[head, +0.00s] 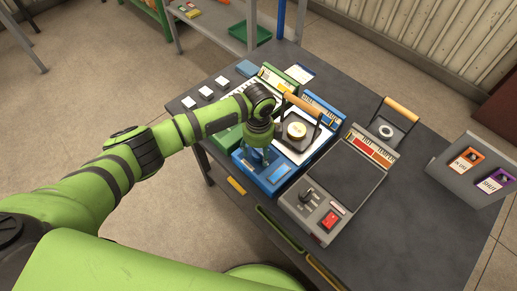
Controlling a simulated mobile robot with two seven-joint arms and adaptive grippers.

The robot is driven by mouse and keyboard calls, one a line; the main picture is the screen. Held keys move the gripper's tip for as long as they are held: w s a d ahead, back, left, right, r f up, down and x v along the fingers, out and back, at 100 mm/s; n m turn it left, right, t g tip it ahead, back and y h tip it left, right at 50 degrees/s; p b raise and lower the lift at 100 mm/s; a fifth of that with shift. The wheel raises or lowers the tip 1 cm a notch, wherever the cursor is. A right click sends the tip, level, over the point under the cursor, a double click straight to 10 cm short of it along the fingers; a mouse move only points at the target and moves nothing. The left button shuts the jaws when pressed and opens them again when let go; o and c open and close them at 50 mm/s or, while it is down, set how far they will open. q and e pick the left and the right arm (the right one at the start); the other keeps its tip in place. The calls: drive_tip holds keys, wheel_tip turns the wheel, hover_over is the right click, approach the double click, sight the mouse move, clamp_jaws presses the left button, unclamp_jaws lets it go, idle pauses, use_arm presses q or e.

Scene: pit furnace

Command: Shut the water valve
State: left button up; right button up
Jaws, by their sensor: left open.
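My left arm reaches in from the left over the dark table (430,185). My left gripper (258,158) points down at the front left of a blue unit (285,178) and is open. Its fingers are small and partly merge with blue parts there, so I cannot tell whether they touch anything. A gauge-like yellow and white disc (297,130) and a tilted frame with a wooden handle (303,108) are on the blue unit. I cannot make out a part that is clearly the water valve; the arm may hide it. My right gripper is not in view.
A grey unit (340,180) with a red switch (330,221) and black knob stands to the right, its wood-handled lid (388,130) raised. A sloped grey stand (460,180) holds orange and purple cards. White blocks (206,93) sit at the table's back left.

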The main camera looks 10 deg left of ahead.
use_arm(q)
drive_tip(key=c, duration=1.1)
drive_tip(key=n+p, duration=0.3)
drive_tip(key=shift+s+r, duration=0.1)
drive_tip(key=shift+r, duration=0.1)
drive_tip(key=n+p, duration=0.3)
drive_tip(key=n, duration=0.2)
drive_tip(key=shift+d+n+p, duration=0.1)
drive_tip(key=shift+n+p, duration=0.2)
drive_tip(key=shift+p, duration=0.1)
drive_tip(key=n+p, duration=0.2)
drive_tip(key=n, duration=0.3)
drive_tip(key=shift+f+p, duration=0.1)
drive_tip(key=shift+p, duration=0.2)
drive_tip(key=n+p, duration=0.1)
drive_tip(key=n, duration=0.2)
drive_tip(key=shift+o, duration=0.2)
drive_tip(key=shift+n, duration=0.8)
